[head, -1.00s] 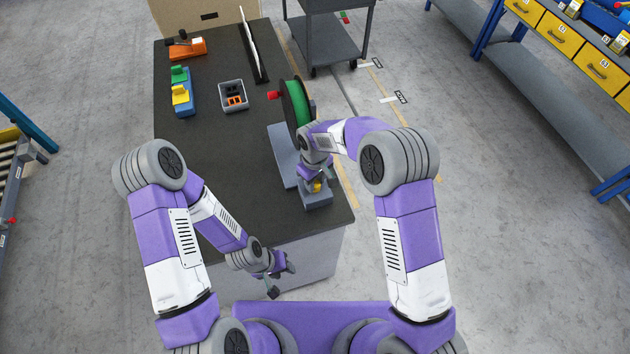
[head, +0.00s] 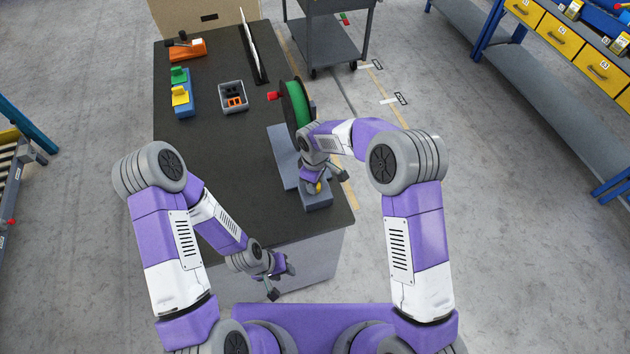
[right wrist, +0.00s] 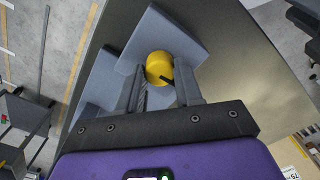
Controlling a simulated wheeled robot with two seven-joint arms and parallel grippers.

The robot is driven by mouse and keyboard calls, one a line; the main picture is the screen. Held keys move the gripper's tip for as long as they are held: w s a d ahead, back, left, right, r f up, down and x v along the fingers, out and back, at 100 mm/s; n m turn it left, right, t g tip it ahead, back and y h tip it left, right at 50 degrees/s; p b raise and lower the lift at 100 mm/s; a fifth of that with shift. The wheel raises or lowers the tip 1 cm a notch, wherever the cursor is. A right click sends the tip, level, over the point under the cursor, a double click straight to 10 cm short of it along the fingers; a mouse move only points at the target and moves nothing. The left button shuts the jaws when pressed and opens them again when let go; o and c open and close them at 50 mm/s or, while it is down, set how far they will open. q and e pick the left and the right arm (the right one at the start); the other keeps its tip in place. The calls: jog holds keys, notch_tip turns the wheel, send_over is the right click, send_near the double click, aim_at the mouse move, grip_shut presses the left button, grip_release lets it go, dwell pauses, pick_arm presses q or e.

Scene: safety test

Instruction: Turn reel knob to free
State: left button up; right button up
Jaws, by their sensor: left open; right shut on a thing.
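The yellow knob (right wrist: 160,67) with a black pointer mark sits on a blue-grey block. It shows small in the head view (head: 319,188), partly covered by my right wrist. My right gripper (right wrist: 161,88) is shut on the knob, one finger on each side. The pointer lies toward the right finger; any label around the knob cannot be read. The reel (head: 299,103), green with a dark flange, stands upright behind my right wrist. My left gripper (head: 281,281) is open and empty, low in front of the bench.
The dark bench top (head: 225,175) is clear at left and middle. Farther back are a grey bin (head: 233,98) with orange parts, a blue block (head: 182,100) with green and yellow pieces, and an orange device (head: 187,48). A grey cart (head: 325,40) stands behind.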

jog(key=o, duration=1)
jog(key=shift+o, duration=0.2)
notch_tip(320, 180, up, 8)
jog(key=shift+f, duration=0.15)
